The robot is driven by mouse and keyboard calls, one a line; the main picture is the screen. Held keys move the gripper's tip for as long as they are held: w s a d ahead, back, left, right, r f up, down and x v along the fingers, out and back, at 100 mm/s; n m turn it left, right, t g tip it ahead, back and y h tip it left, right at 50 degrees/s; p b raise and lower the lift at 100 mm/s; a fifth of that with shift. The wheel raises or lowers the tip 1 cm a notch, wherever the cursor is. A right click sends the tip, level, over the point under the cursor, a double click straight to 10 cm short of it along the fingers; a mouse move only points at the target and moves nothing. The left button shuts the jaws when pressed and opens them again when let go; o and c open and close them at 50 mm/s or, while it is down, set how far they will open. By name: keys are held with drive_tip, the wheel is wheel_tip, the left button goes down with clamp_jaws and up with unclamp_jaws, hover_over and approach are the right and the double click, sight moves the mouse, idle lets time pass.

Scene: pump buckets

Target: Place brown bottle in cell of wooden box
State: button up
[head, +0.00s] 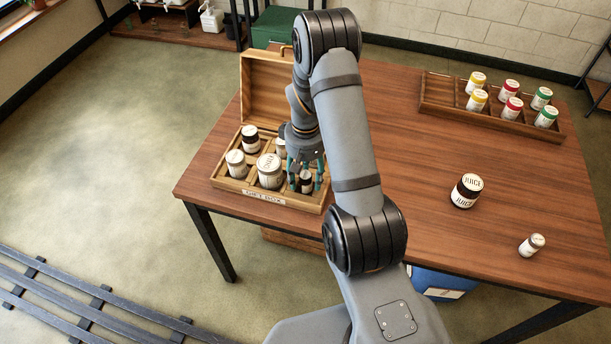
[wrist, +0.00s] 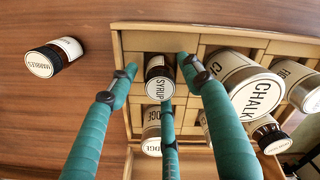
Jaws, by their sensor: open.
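The brown bottle (wrist: 160,78), with a white lid reading SYRUP, stands in a corner cell of the wooden box (head: 262,197). It also shows in the head view (head: 305,184), at the box's front right. My gripper (wrist: 157,68) has teal fingers, spread open around the bottle. One finger crosses in front of its lid in the wrist view; whether any finger touches it I cannot tell. The box's lid (head: 268,85) stands open at the back. Other cells hold white jars, including a large CHALK jar (wrist: 255,92), and a dark bottle (head: 250,138).
A dark MARBLES jar (wrist: 53,56) stands on the table outside the box. A wooden tray (head: 436,103) with several coloured-lid jars is at the back right.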

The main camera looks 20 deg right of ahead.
sight(305, 174)
drive_tip(key=shift+r, duration=0.1)
wheel_tip(305, 174, up, 12)
drive_tip(key=shift+b, duration=0.3)
idle(0.3)
wheel_tip(305, 174, down, 12)
drive_tip(key=shift+f+p, duration=0.25)
drive_tip(key=shift+p, duration=0.05)
wheel_tip(305, 174, up, 4)
drive_tip(key=shift+f, duration=0.15)
drive_tip(key=shift+r, duration=0.45)
drive_tip(key=shift+f, duration=0.1)
